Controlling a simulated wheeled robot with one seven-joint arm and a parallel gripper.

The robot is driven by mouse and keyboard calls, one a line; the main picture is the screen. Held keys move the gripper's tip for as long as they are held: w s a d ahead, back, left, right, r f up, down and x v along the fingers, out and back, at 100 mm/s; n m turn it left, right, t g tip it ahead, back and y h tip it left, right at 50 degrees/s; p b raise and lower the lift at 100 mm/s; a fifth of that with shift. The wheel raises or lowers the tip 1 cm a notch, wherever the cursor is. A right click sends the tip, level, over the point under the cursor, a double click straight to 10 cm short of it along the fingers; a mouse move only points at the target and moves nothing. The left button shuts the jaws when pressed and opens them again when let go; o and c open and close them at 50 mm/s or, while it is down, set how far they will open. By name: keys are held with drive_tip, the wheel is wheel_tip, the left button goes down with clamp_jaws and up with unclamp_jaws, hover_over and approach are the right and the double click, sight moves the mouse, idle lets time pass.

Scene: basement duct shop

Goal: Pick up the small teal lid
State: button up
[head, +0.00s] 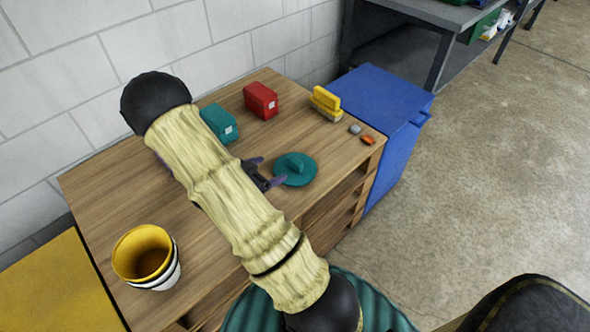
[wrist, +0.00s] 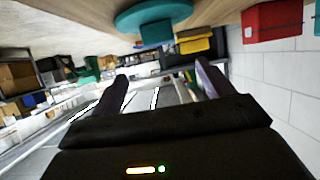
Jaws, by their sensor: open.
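The small teal lid (head: 295,170) is a flat round disc with a block-shaped handle on top. It lies on the wooden workbench (head: 222,270), toward the front right part of its top. In the wrist view the lid (wrist: 152,14) shows at the top, upside down in the picture, with its handle toward the gripper side. My gripper (head: 268,173) is just left of the lid, partly hidden by my arm. In the wrist view my gripper (wrist: 160,82) has its two dark fingers apart with nothing between them. The lid lies beyond the fingertips.
A teal box (head: 219,123), a red box (head: 261,100) and a yellow brush (head: 327,103) stand toward the back. A grey piece (head: 355,129) and an orange piece (head: 368,140) lie near the right edge. Yellow and white nested buckets (head: 147,258) stand front left. A blue cabinet (head: 384,95) adjoins the bench.

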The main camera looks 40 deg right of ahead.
sight(292, 163)
drive_tip(key=b+x, duration=0.1)
drive_tip(key=x, duration=0.7)
drive_tip(key=x, duration=0.2)
drive_tip(key=f+b+x, duration=0.1)
drive_tip(key=x, duration=0.2)
drive_tip(key=shift+a, duration=0.1)
idle(0.4)
drive_tip(key=c, duration=1.1)
